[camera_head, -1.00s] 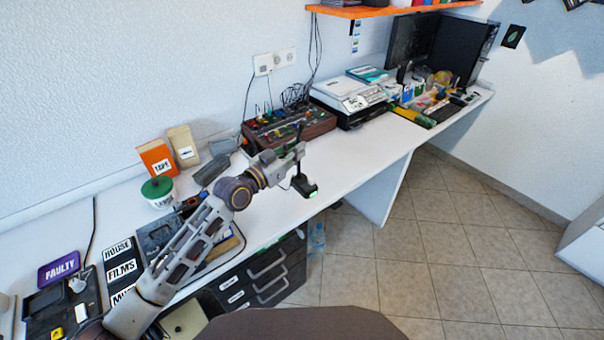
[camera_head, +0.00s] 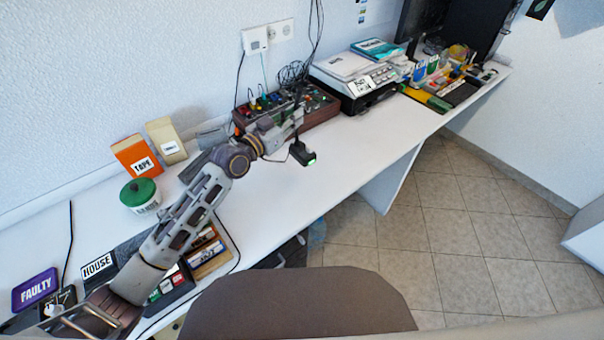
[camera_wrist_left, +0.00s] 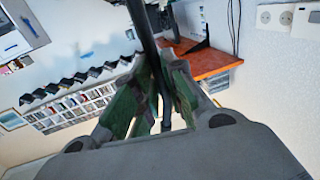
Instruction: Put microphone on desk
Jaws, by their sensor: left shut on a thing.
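The microphone (camera_head: 302,153) is black, with a green-lit foot and a thin dark stem rising from it. My left gripper (camera_head: 294,119) is shut on the stem, above the foot. In the left wrist view the dark stem (camera_wrist_left: 147,35) passes between the green-padded fingers (camera_wrist_left: 157,95). The white desk (camera_head: 345,160) runs along the wall, and the microphone appears over its surface in front of the brown mixer box. I cannot tell whether the foot touches the desk. My right gripper is out of view.
The brown mixer box (camera_head: 321,109) stands behind the gripper, with a printer-like machine (camera_head: 352,78) to its right. The desk right of the microphone is clear up to the yellow-edged items.

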